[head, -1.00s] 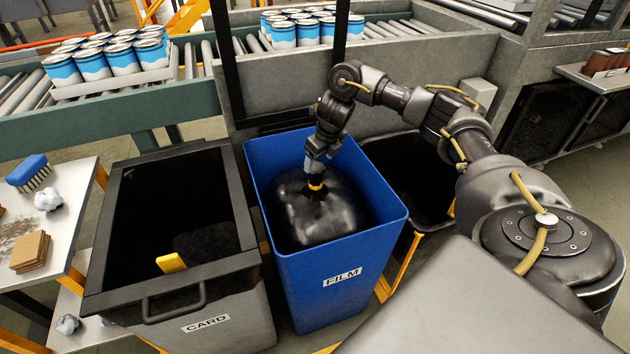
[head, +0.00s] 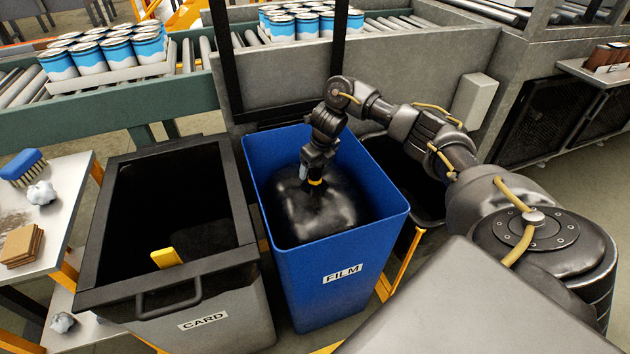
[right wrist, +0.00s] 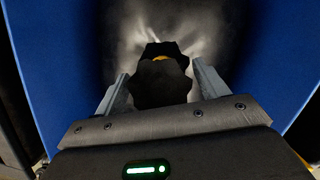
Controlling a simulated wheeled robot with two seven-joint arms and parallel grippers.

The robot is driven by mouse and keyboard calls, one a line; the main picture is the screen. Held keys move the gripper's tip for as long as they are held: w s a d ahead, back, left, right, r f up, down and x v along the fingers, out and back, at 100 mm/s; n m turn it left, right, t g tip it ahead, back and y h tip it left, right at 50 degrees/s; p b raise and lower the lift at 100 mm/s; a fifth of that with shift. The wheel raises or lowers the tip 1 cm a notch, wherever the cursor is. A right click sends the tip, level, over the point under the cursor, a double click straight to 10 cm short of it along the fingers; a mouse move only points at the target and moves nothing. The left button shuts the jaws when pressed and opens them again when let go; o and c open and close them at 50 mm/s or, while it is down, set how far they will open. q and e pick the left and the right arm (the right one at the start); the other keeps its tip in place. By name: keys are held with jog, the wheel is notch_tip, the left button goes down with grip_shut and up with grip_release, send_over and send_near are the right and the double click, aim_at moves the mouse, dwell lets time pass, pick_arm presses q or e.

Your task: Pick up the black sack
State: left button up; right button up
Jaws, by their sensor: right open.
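The black sack (head: 322,208) sits inside the blue bin labelled FILM (head: 343,272), a shiny rounded bulk with a gathered neck and a yellow tie (head: 316,182) at its top. My right gripper (head: 312,174) points down into the bin at the sack's neck. In the right wrist view the two fingers (right wrist: 160,88) stand apart, with the black ruffled neck (right wrist: 162,84) between them and a bit of the yellow tie showing. The gripper is open, one finger on each side of the neck. My left gripper is in no view.
A grey bin labelled CARD (head: 203,321), with a yellow piece inside, stands left of the blue bin. A dark bin (head: 424,203) stands to its right, under my right arm. Conveyors with blue-and-white cans (head: 107,53) run behind. A side table (head: 62,205) stands at far left.

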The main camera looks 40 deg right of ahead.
grip_shut()
jog(key=shift+w+r, duration=0.1)
dwell(0.6)
jog(key=shift+r, duration=0.15)
